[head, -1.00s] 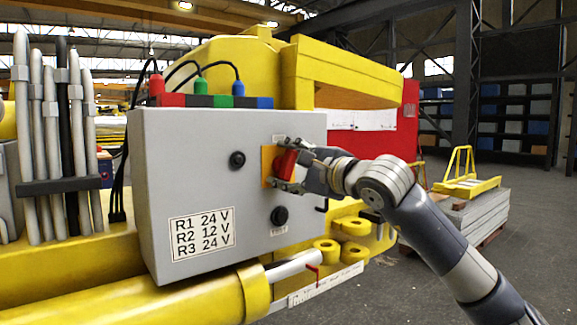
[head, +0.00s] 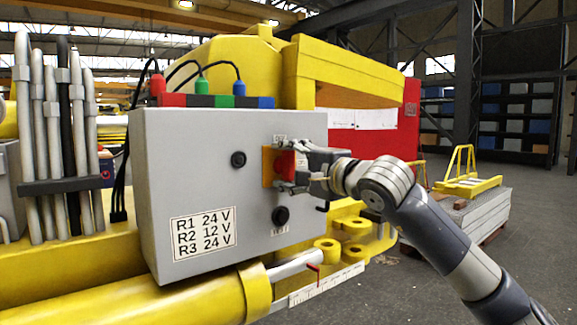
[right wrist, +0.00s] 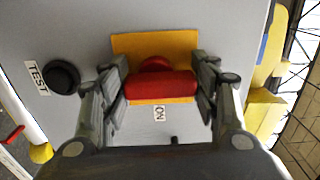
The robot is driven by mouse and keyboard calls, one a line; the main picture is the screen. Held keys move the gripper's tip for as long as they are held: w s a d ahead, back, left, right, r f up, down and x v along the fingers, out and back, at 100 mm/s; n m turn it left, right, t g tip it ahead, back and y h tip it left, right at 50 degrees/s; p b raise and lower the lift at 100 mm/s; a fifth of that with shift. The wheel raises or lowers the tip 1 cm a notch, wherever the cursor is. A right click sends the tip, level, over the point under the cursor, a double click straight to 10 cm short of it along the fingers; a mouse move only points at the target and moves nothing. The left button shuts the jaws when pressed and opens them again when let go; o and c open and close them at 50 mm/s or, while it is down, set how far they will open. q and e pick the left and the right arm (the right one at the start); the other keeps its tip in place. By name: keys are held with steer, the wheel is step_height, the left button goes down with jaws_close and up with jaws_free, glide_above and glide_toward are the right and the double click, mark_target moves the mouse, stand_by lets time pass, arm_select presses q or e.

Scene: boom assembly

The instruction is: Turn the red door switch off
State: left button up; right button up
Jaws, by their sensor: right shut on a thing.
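The red door switch (head: 284,165) sits on a yellow-orange plate (head: 267,166) on the right part of the grey box's front. My right gripper (head: 288,165) is at the switch, one finger above and one below. In the right wrist view, the red handle (right wrist: 160,84) lies across between the two fingers of my right gripper (right wrist: 162,88), which is shut on it. An "ON" label (right wrist: 159,113) shows beside the plate there, off the handle's long side. In the head view, a small label above the plate is partly covered and unreadable. My left gripper is not in view.
The grey control box (head: 190,130) has a black knob (head: 238,160) and a black test button (head: 280,215) close below the switch. Red, green and blue connectors stand on top. Yellow machine parts surround the box. Open floor lies to the right.

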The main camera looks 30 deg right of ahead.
steer(key=o, duration=1.1)
steer(key=shift+s+d, duration=0.15)
steer(key=shift+s, duration=1.85)
steer(key=shift+s+d, duration=0.2)
steer(key=shift+s, duration=1.75)
steer(key=shift+s+d, duration=0.15)
steer(key=shift+s, duration=1.85)
